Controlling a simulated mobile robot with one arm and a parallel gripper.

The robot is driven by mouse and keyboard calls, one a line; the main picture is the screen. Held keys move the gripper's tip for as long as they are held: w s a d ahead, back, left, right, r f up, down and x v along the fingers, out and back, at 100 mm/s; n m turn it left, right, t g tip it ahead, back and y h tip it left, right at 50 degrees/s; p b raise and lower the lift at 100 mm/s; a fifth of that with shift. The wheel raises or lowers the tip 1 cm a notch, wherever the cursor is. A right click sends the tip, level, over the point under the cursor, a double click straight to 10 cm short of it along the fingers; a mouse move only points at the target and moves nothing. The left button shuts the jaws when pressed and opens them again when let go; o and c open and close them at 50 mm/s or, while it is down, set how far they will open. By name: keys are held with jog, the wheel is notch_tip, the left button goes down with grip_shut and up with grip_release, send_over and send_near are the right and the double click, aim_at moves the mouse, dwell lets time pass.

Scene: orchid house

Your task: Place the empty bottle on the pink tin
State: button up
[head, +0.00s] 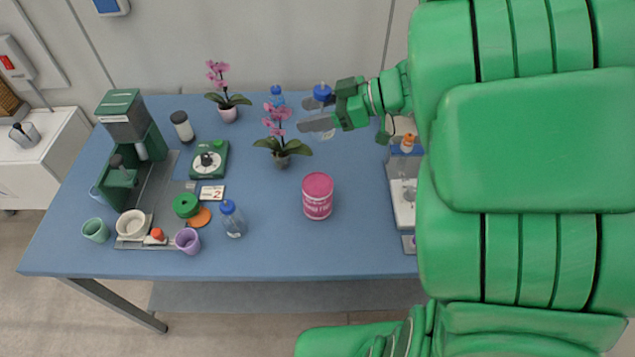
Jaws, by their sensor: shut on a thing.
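The pink tin (318,197) stands upright on the blue table, right of the middle, with a pale band of lettering. My gripper (312,113) is above the back of the table, behind the tin and apart from it. It is shut on a clear bottle with a blue cap (322,92), which looks empty. The bottle is about upright; the jaws hide part of its body. Another blue-capped bottle (233,220) stands at the front of the table and looks tinted blue. A third bluish bottle (277,96) stands at the back, partly behind a flower.
A potted pink orchid (281,148) stands between my gripper and the left side; another orchid (227,100) is farther back. A green coffee machine (130,130), scale (209,160) and cups (187,240) fill the left. The table around the tin is clear.

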jog(key=s+d+n+g, duration=0.2)
jog(key=s+d, duration=0.1)
jog(key=s, duration=1.3)
send_over(311, 184)
jog(key=shift+s+f, duration=0.15)
jog(key=shift+f, duration=4.35)
jog(key=shift+a+f, duration=0.1)
jog(key=shift+f, duration=1.65)
jog(key=shift+f, duration=0.1)
jog(key=o, duration=1)
